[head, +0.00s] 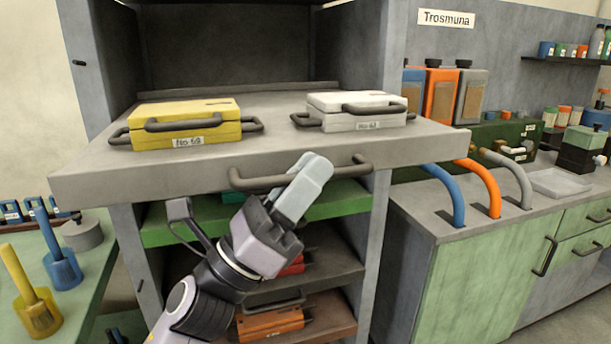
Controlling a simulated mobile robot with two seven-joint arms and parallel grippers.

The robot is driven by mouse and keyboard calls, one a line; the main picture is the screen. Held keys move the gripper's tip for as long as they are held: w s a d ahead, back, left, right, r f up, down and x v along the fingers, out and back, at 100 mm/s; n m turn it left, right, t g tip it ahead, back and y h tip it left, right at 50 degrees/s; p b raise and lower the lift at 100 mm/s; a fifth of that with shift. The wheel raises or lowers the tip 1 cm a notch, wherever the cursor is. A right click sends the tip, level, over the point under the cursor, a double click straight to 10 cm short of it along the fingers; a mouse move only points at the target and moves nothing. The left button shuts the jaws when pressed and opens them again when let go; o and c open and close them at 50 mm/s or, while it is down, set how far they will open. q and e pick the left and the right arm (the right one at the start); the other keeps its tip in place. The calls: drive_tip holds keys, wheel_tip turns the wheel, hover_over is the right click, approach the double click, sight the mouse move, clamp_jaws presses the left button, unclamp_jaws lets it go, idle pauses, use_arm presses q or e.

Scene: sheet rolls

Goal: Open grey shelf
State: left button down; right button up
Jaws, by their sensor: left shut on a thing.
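The grey shelf (110,184) is a thick slab that sticks out from the front of a grey cabinet, with a dark bar handle (250,181) on its front edge. My left gripper (306,180) is at this handle, shut on it near the handle's middle. Its fingers hide part of the bar. A yellow case (186,130) with a label and dark handles lies on the shelf at the left. A white case (358,108) with a similar label and handles lies at the right. My right gripper does not show.
Below are a green shelf (340,200) and lower shelves with an orange case (270,322). A counter (420,208) with blue, orange and grey pipes stands at the right. A green table (88,275) with blue and yellow tools is at the left.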

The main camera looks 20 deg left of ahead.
use_arm(q)
drive_tip(key=c, duration=1.2)
unclamp_jaws()
drive_tip(key=shift+o, duration=0.2)
drive_tip(key=shift+s+a+f, duration=0.2)
drive_tip(key=shift+f, duration=0.15)
drive_tip(key=b+v, duration=0.3)
drive_tip(key=v, duration=0.3)
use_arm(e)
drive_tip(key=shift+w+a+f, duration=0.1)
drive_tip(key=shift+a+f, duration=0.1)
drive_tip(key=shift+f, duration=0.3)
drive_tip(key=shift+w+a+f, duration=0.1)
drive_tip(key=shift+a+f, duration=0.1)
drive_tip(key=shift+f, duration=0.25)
use_arm(q)
drive_tip(key=shift+s+a, duration=0.15)
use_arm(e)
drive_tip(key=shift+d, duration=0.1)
